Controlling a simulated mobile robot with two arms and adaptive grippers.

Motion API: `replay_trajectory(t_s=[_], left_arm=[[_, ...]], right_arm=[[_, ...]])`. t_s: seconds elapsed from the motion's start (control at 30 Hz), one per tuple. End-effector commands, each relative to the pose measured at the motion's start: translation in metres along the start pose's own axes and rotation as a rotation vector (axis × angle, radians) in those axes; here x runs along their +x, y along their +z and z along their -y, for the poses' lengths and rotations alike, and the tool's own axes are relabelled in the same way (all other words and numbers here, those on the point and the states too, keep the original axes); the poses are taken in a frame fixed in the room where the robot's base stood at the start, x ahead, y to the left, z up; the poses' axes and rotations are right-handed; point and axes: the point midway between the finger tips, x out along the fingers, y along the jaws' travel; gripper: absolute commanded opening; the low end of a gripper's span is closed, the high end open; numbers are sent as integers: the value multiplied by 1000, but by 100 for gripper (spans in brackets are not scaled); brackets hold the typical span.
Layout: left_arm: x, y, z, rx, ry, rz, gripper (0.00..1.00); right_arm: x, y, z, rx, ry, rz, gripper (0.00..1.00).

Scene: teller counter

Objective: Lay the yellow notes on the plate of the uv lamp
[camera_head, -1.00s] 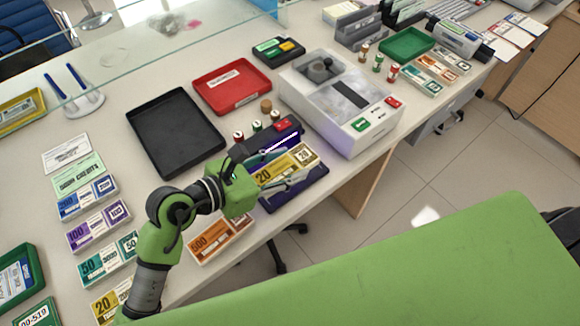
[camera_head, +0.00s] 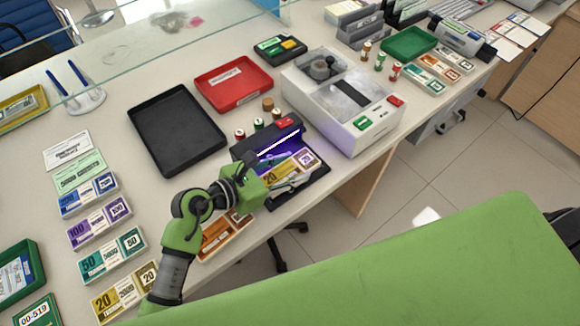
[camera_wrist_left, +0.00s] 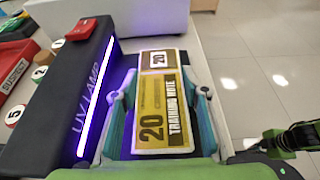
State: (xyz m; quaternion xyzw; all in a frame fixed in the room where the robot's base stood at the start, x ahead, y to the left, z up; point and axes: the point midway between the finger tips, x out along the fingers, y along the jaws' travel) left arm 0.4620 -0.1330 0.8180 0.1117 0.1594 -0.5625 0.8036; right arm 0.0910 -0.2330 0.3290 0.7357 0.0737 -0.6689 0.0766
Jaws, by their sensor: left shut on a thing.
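The yellow notes (camera_head: 286,172), a bundle marked 20, are between the fingers of my left gripper (camera_head: 288,176). In the left wrist view the notes (camera_wrist_left: 158,102) lie lengthwise, with a teal finger along each long side. The gripper is shut on them. The uv lamp (camera_head: 268,142) is a dark bar with a glowing violet tube; its bar (camera_wrist_left: 62,95) stands left of the notes in the wrist view. The notes are over the lamp's dark plate (camera_head: 309,183), which they largely cover. I cannot tell whether they touch it.
The white counting machine (camera_head: 345,100) stands right of the lamp. Small stamps (camera_head: 258,124) stand behind it. A black tray (camera_head: 175,130) and red tray (camera_head: 233,82) lie behind to the left. Orange notes (camera_head: 215,240) lie beneath my left arm, near the front edge.

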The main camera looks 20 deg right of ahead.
Motion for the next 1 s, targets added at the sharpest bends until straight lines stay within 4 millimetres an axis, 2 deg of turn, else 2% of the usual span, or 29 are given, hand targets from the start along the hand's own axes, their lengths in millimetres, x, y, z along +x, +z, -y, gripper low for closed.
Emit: replay_trajectory(t_s=[0.03, 0.1, 0.43, 0.57, 0.67, 1.0], left_arm=[[0, -2, 0, 0, 0, -1, 46], [0, -1, 0, 0, 0, -1, 58], [0, 1, 0, 0, 0, 0, 58], [-7, 0, -1, 3, 1, -2, 58], [-21, -5, -1, 3, 2, -5, 58], [-91, -35, 0, 1, 0, -5, 58]], right_arm=[[1, 0, 2, 0, -2, 0, 0], [1, 0, 2, 1, -3, -1, 0], [0, 0, 2, -1, -2, 1, 0], [1, 1, 1, -1, -1, 1, 0], [6, 2, -1, -3, 1, 2, 0], [22, 4, -4, -5, 4, 4, 0]])
